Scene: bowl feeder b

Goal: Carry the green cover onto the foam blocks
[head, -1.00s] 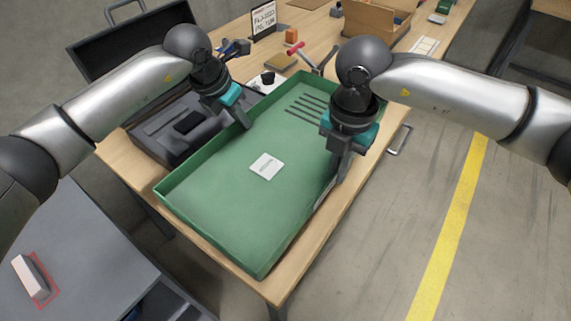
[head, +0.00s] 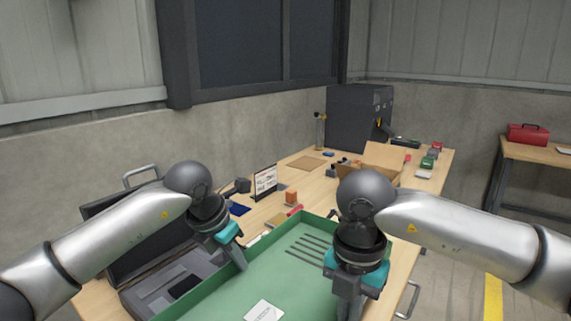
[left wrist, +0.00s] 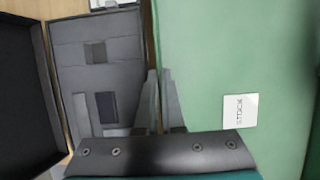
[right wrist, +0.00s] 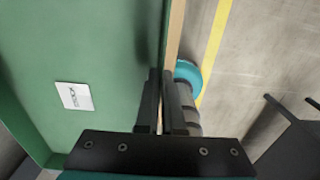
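The green cover (head: 290,285) is a wide, shallow, green tray-like piece at the bottom of the head view, with raised edges and dark slots at its far end. A white label (head: 264,311) lies on it. My left gripper (head: 241,264) is at its left edge, and the left wrist view shows the fingers (left wrist: 162,85) closed around that edge. My right gripper (head: 347,310) is at its right edge, and the right wrist view shows its fingers (right wrist: 163,90) closed around that rim. No foam blocks can be made out for sure.
An open black case (head: 140,235) with grey lining lies left of the cover. A sign (head: 265,181), an orange block (head: 291,197) and an open cardboard box (head: 383,160) stand beyond on the wooden table. Concrete floor lies to the right.

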